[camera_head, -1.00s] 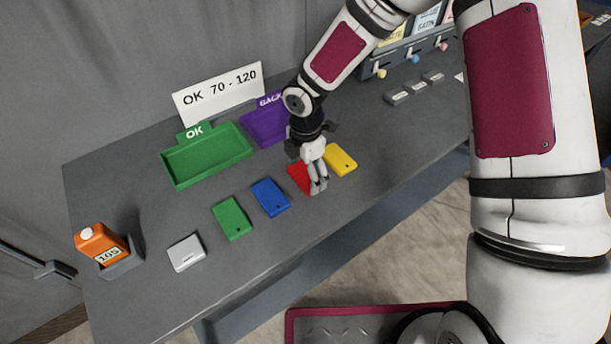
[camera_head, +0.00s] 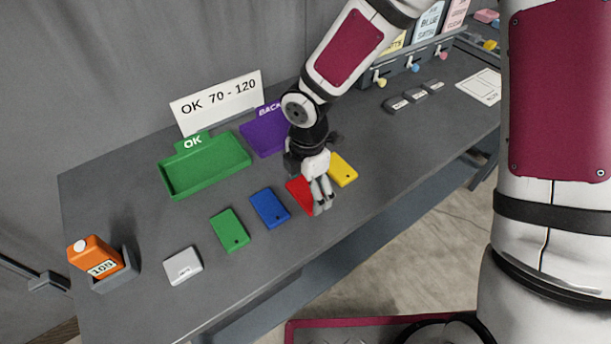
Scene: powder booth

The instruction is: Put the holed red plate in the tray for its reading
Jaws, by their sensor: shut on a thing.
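The red plate (camera_head: 299,191) is at the table, between the blue plate and the yellow plate, partly hidden by my fingers. My gripper (camera_head: 322,207) points down and is shut on its near end; I cannot tell whether the plate is lifted. Its hole is hidden. The empty green tray marked OK (camera_head: 176,187) is at the back left. The purple tray (camera_head: 259,146), its label partly hidden and reading "BACK", is right of it, partly behind my arm. An orange gauge (camera_head: 95,255) reading 105 sits in a grey holder at the left. A white sign (camera_head: 217,102) reads "OK 70 - 120".
A green plate (camera_head: 230,230), a blue plate (camera_head: 270,208) and a yellow plate (camera_head: 343,169) lie beside the red one. A small white block (camera_head: 183,266) lies near the front edge.

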